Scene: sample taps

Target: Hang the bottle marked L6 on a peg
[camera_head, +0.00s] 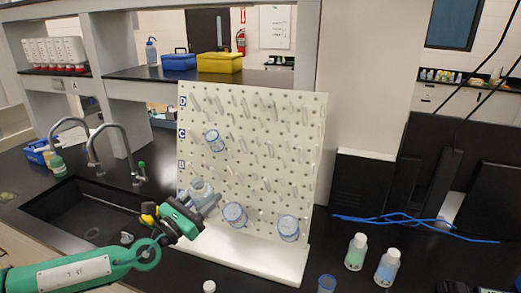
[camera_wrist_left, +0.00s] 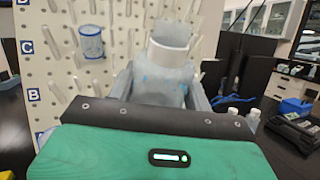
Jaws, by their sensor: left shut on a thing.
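My left gripper (camera_head: 207,203) is shut on a translucent whitish bottle (camera_head: 199,187), in front of the lower left of the white pegboard (camera_head: 296,115). The left wrist view shows this bottle (camera_wrist_left: 160,78) between the two fingers, its white neck upward and faint blue marks on its side. I cannot read an L6 on it. The pegboard has rows of slanted pegs and blue letters D, C and B at its left edge. Clear blue-marked vessels hang at row C (camera_head: 214,141) and low down, at the middle (camera_head: 235,214) and right (camera_head: 288,228). My right gripper is not in view.
A black sink (camera_head: 95,218) with taps lies left of the board. Capped bottles (camera_head: 356,251) (camera_head: 387,267) and a blue-rimmed vessel (camera_head: 326,284) stand at the right front. A white cap (camera_head: 209,286) is at the front. Blue cables (camera_head: 415,229) cross the bench at right.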

